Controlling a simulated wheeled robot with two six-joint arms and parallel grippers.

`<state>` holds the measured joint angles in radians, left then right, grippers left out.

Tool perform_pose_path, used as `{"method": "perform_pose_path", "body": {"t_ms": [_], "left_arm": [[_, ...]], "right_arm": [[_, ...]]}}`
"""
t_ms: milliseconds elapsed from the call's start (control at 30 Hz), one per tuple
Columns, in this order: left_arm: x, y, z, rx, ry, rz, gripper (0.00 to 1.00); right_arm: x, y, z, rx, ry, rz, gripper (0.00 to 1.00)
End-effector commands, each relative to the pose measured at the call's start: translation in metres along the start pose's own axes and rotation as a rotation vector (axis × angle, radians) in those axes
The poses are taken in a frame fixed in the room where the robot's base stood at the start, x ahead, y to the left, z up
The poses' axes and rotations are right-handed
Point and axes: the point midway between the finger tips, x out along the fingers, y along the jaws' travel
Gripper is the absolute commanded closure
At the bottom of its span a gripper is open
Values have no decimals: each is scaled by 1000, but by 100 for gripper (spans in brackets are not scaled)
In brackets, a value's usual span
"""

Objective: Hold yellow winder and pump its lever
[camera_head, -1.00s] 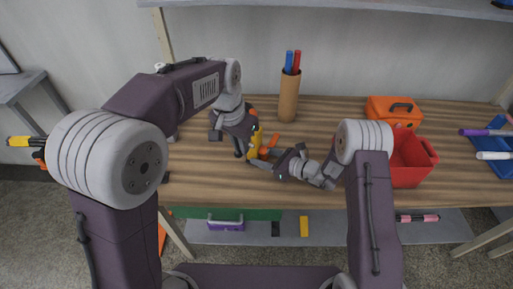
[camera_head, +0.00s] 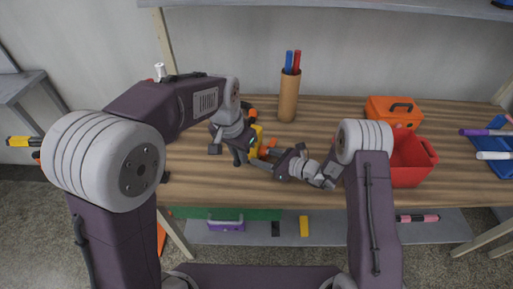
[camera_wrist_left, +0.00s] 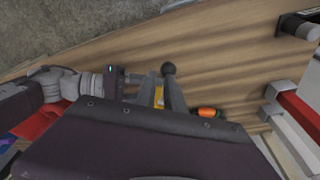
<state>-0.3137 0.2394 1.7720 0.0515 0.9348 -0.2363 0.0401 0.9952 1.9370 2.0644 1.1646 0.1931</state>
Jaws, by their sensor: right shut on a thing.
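The yellow winder (camera_head: 256,136) stands near the front edge of the wooden table, partly hidden by my grippers. It has an orange part (camera_head: 268,146) on its right side. My right gripper (camera_head: 268,158) is shut on the winder from the front right. My left gripper (camera_head: 243,154) is close to the winder's left side. In the left wrist view, the left gripper's two grey fingers (camera_wrist_left: 160,92) are apart, with a yellow piece of the winder (camera_wrist_left: 159,97) showing between them. A black ball knob (camera_wrist_left: 169,69) shows at the fingertips; whether the fingers touch its rod I cannot tell.
A brown cup (camera_head: 289,97) with red and blue pens stands behind the winder. An orange object with a green end (camera_wrist_left: 207,112) lies near my left gripper. Table behind is mostly clear.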

Motion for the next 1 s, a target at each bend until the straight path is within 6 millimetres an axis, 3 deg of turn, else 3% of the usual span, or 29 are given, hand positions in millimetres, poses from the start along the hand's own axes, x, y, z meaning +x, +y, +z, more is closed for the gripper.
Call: {"method": "perform_pose_path", "body": {"t_ms": [300, 633, 867, 1000], "left_arm": [[18, 1, 8, 0, -1, 0, 87], [20, 1, 9, 0, -2, 0, 87], [33, 0, 10, 0, -1, 0, 87], [29, 0, 8, 0, 3, 0, 87]], "right_arm": [[0, 1, 0, 0, -1, 2, 72], [0, 0, 0, 0, -1, 1, 72], [0, 0, 0, 0, -1, 2, 72], [0, 1, 0, 0, -1, 2, 72]]}}
